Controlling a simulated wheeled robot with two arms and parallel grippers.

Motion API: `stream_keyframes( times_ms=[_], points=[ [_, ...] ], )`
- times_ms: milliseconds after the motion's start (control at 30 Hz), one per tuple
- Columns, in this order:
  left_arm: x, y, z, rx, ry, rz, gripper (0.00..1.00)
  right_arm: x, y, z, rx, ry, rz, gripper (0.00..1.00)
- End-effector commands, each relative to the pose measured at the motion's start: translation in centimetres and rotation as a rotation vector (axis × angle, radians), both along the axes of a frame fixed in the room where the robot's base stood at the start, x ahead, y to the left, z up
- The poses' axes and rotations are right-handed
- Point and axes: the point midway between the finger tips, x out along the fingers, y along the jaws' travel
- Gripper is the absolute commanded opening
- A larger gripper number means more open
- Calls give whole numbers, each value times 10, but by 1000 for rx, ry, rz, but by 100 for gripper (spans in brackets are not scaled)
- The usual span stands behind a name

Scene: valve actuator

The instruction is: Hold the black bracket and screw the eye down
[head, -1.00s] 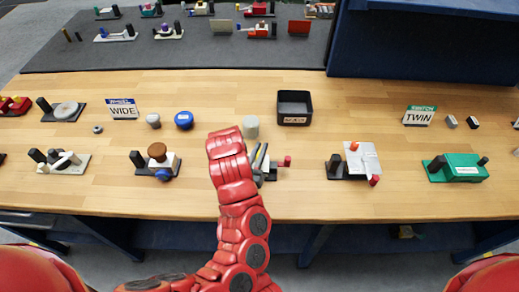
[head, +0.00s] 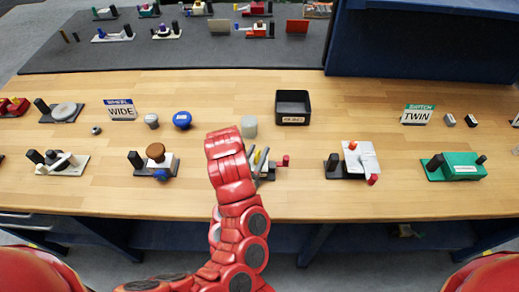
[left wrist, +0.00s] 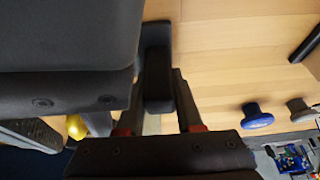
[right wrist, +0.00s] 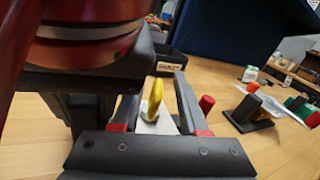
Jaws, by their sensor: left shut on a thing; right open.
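The black bracket (left wrist: 157,75) shows upright between the fingers of my left gripper (left wrist: 158,105), which is shut on it. In the head view red arm links hide the left gripper and most of the bracket. The yellow eye (right wrist: 156,100) stands upright over a pale grey plate (right wrist: 158,124) in the right wrist view. My right gripper (right wrist: 158,108) is open, with one finger on each side of the eye and visible gaps between. In the head view the right gripper (head: 260,160) shows just right of the red arm, with a sliver of yellow by it.
A red knob (head: 285,160) sits just right of the right gripper. A grey cylinder (head: 249,126) and a black tray (head: 293,107) stand behind. Other assemblies stand left (head: 156,161) and right (head: 352,161).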

Motion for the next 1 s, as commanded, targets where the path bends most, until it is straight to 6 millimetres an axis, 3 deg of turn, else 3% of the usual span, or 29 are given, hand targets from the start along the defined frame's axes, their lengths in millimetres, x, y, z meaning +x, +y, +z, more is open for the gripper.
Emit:
stream_keyframes(
  times_ms=[300, 500, 1000],
  points=[
    [-1, 1, -2, 2, 4, 0, 0, -67, 25, -1, 1, 1, 2, 44],
    [-1, 1, -2, 2, 4, 0, 0, -94, 33, -1, -1, 0, -2, 44],
    [-1, 0, -2, 1, 4, -1, 0, -99, 29, 4, -33, -8, -17, 44]
  ],
)
